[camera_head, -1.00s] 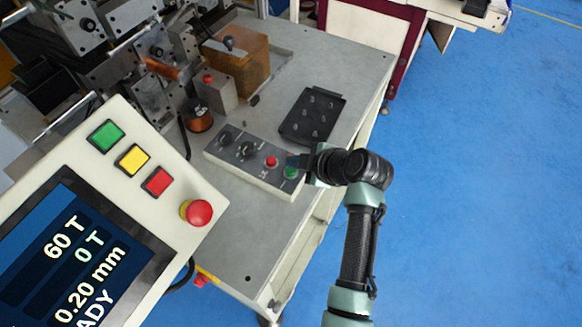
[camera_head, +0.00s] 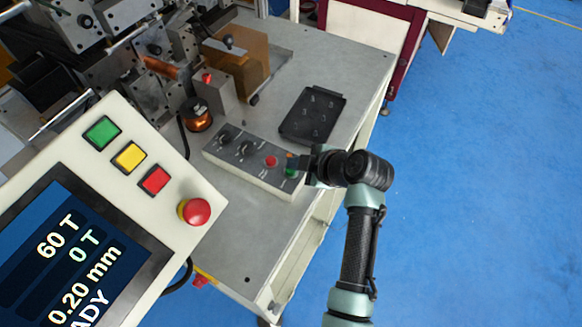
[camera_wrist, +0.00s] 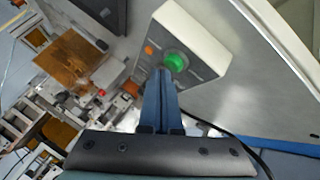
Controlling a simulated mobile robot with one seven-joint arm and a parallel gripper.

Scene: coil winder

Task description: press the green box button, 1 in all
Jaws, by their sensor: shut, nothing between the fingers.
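The green box button (camera_head: 291,173) sits at the near right end of the pale control box on the table. In the wrist view the green button (camera_wrist: 175,62) looks bright and round, just beyond the fingertips. My gripper (camera_head: 299,162) is at that end of the box, its fingers close together and empty. In the wrist view my gripper (camera_wrist: 161,72) has its tips overlapping the button's lower left edge. I cannot tell whether they touch it.
A red button (camera_head: 271,161) and dark knobs (camera_head: 246,148) share the box top. A black tray (camera_head: 313,115) lies behind it. A large panel (camera_head: 125,200) with coloured buttons and a red mushroom knob (camera_head: 196,211) fills the left foreground. Blue floor is clear at right.

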